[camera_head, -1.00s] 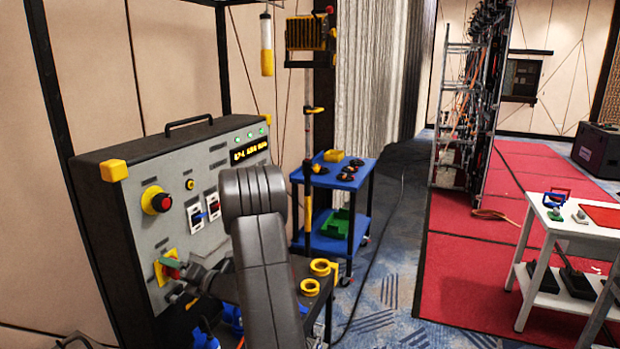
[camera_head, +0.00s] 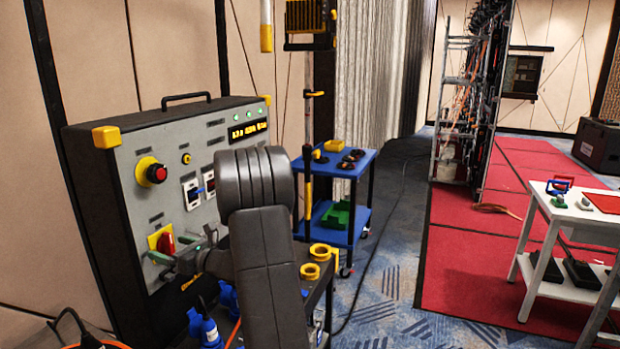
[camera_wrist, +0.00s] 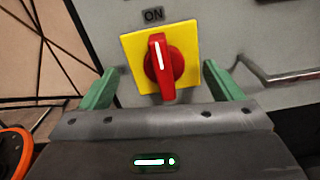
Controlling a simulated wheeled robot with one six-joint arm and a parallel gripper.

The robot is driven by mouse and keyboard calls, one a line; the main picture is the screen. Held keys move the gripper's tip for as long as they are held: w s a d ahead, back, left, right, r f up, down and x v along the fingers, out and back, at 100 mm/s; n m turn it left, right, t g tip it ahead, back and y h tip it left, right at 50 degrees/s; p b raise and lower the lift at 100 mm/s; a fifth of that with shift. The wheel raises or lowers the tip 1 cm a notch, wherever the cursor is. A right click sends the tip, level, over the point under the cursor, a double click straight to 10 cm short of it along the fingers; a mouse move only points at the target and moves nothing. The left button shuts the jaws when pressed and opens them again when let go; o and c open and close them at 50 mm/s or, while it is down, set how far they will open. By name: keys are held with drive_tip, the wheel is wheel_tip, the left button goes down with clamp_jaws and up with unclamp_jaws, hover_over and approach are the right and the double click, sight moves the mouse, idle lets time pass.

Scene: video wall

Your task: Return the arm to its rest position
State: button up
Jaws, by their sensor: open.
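A red rotary switch (camera_head: 166,243) on a yellow plate (camera_head: 153,240) is set in the front of the grey control cabinet (camera_head: 135,190). In the wrist view the switch (camera_wrist: 163,66) has its handle upright, pointing to the ON label (camera_wrist: 153,15). My gripper (camera_wrist: 160,72) is open, with one green finger on each side of the plate and nothing between them. In the head view my gripper (camera_head: 170,264) is just below and in front of the switch. My arm hides part of the cabinet's right side.
A red emergency button (camera_head: 157,173) sits above the switch. A table with yellow rings (camera_head: 320,252) and blue connectors (camera_head: 210,330) is close below my arm. A blue cart (camera_head: 345,165) stands behind. A white table (camera_head: 545,205) is at right; carpet lies between.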

drive_tip(key=shift+n, duration=0.6)
